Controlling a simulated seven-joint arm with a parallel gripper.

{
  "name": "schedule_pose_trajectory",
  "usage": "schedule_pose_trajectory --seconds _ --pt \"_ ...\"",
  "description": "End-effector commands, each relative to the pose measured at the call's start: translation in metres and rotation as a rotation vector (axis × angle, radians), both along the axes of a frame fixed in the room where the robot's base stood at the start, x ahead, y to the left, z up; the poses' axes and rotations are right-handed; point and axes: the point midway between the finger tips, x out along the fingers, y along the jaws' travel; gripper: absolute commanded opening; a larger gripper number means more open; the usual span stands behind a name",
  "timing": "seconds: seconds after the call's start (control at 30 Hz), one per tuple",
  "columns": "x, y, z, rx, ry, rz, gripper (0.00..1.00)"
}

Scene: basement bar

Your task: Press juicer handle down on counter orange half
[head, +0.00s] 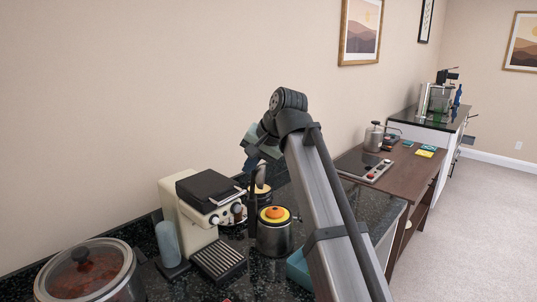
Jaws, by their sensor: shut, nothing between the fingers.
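The juicer (273,238) is a metal cylinder with a yellow top on the dark counter (180,285). The orange half (275,212) sits on that top. An upright grey lever-like part (261,174) shows just behind it; I cannot tell for sure whether it is the juicer handle. My gripper (252,166) points down above and behind the orange half, slightly to its left. It is shut and empty. Its fingertips are small and dark here, and whether they touch the lever-like part is unclear. My arm covers the area right of the juicer.
A cream coffee machine (198,225) stands close left of the juicer. A lidded glass pot (88,275) is at the front left. A teal box (298,268) is partly hidden by my arm. A brown table (398,163) with a cooktop (362,166) stands farther right.

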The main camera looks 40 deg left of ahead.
Motion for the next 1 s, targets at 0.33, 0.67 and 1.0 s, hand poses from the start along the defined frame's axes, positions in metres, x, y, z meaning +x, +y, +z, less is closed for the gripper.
schedule_pose_trajectory --seconds 0.33,0.67,1.0 --pt "-0.084 0.101 0.017 -0.102 -0.135 0.106 0.00" --pt "-0.055 0.129 0.041 -0.380 -0.434 -0.005 0.00" --pt "0.001 0.088 0.075 -0.672 -0.653 -0.188 0.00"
